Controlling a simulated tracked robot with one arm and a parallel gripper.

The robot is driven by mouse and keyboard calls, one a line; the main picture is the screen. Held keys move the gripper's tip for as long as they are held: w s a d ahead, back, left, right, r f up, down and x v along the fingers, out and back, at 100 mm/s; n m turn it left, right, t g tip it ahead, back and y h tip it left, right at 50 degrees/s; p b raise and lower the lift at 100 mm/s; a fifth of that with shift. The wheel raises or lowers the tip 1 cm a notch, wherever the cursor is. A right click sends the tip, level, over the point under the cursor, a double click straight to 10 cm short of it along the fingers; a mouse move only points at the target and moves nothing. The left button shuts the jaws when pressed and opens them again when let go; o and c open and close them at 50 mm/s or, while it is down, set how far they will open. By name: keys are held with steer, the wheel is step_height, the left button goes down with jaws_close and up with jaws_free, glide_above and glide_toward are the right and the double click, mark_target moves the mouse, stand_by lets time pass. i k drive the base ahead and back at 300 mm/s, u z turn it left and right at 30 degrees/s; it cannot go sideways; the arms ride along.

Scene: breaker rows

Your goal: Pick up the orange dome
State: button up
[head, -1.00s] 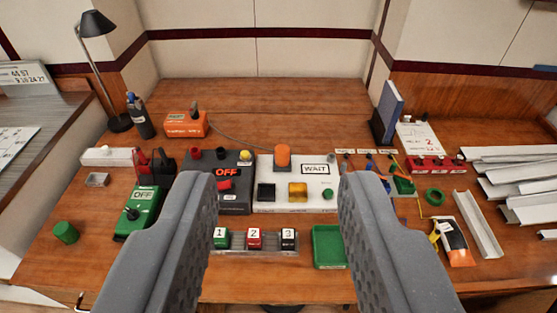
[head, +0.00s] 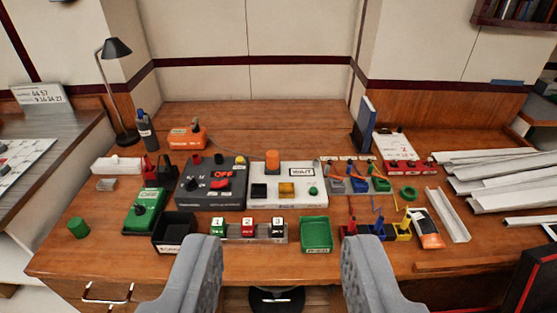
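The orange dome (head: 272,160) sits upright at the back of the white panel marked WAIT (head: 289,177), near the middle of the desk. It looks like a short orange cylinder with a rounded top. My gripper (head: 283,272) is at the bottom of the view, its two grey fingers wide apart with nothing between them. The fingers are in front of the desk's near edge, well short of the dome, and do not touch it. The dome is fully visible.
A dark OFF panel (head: 212,182) stands left of the white panel. Numbered blocks (head: 248,228), a green tray (head: 316,234), a black bin (head: 174,231) and small coloured bins (head: 378,231) line the near side. A lamp (head: 115,48) stands back left. Metal channels (head: 495,172) lie right.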

mark_target(273, 155)
steer(key=z, duration=0.05)
steer(key=i, duration=1.45)
steer(key=u, duration=0.6)
